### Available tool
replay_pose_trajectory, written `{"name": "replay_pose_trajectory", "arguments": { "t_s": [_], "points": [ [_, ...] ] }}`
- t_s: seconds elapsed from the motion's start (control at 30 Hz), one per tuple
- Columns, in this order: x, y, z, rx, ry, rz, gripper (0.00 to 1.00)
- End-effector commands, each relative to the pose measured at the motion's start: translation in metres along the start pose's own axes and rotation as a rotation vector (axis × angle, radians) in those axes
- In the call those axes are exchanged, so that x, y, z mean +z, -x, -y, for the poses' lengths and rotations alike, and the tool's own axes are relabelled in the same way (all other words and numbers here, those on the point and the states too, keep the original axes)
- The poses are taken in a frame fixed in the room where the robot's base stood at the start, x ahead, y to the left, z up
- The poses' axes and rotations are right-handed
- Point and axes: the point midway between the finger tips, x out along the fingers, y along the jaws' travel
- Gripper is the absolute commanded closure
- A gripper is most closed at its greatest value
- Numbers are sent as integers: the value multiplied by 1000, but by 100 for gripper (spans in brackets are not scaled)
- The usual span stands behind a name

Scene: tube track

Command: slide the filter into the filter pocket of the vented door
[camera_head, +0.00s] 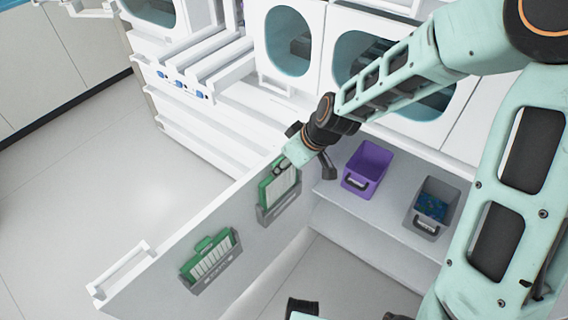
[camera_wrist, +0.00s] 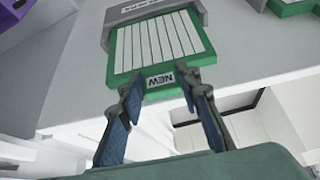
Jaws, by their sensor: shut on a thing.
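The green-framed filter (camera_head: 274,189) with white pleats and a tab marked "NEW" stands against the open vented door (camera_head: 165,262). My gripper (camera_head: 284,168) is shut on its tab end; the wrist view shows the fingers (camera_wrist: 163,88) on either side of the tab of the filter (camera_wrist: 150,50). The filter's far end is hidden behind the lip of a grey filter pocket (camera_head: 276,212), also seen in the wrist view (camera_wrist: 189,17), so it is at least partly in. How deep it sits cannot be told. A second green filter (camera_head: 212,262) sits in another pocket (camera_head: 215,277) of the door.
A purple bin (camera_head: 366,170) and a grey bin (camera_head: 433,208) with blue-green contents stand on the shelf (camera_head: 375,228) right of the door. White cabinets with round openings (camera_head: 288,40) stand behind. The floor (camera_head: 75,190) left of the door is clear.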

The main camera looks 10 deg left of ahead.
Motion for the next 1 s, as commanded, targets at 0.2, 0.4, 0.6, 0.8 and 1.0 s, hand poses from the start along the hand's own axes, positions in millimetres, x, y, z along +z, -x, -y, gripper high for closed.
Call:
{"name": "replay_pose_trajectory", "arguments": {
  "t_s": [0.2,0.4,0.6,0.8,1.0],
  "points": [
    [3,-6,0,0,0,0,93],
    [3,-6,0,0,0,0,93],
    [3,-6,0,0,0,0,49],
    [3,-6,0,0,0,0,49],
    [3,-6,0,0,0,0,49]
  ]
}}
